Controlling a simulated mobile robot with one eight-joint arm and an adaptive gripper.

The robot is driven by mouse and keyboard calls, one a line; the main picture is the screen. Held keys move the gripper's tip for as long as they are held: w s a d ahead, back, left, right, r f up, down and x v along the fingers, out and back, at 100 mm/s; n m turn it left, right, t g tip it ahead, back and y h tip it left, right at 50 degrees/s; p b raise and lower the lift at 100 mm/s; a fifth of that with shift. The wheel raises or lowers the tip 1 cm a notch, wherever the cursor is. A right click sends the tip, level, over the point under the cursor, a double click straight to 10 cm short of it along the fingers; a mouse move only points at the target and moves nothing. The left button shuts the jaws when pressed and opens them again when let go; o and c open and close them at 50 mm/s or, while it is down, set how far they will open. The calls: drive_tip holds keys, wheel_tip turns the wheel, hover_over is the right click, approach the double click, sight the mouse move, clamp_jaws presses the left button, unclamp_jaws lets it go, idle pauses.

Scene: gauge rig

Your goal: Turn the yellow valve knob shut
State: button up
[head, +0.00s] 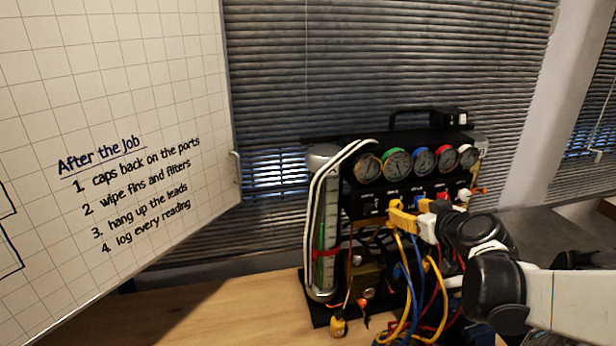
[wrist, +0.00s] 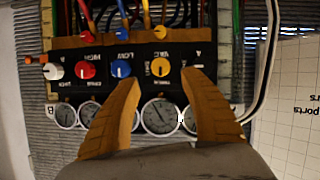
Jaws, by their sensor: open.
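The yellow valve knob (wrist: 160,67) sits on the black front panel (wrist: 140,52) of the gauge rig, which shows upside down in the wrist view. My gripper (wrist: 160,79) is open, with one orange-yellow finger on each side of the knob in that view. I cannot tell whether the fingers touch it. In the head view my gripper (head: 402,214) is at the rig's front below the dials, and I cannot make out the yellow knob apart from the fingers.
Blue (wrist: 121,68), red (wrist: 86,70) and white (wrist: 53,71) knobs share the panel. Several round gauges (head: 397,162) sit above them. Yellow, blue and red hoses (head: 408,285) hang below my gripper. A clear cylinder (head: 327,240) stands left; bare wooden tabletop (head: 220,312) lies beyond it.

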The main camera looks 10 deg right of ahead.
sight(398, 206)
drive_tip(key=b+x, duration=0.1)
drive_tip(key=x, duration=0.6)
drive_tip(key=shift+w+a+f, duration=0.1)
drive_tip(key=shift+w, duration=0.1)
clamp_jaws()
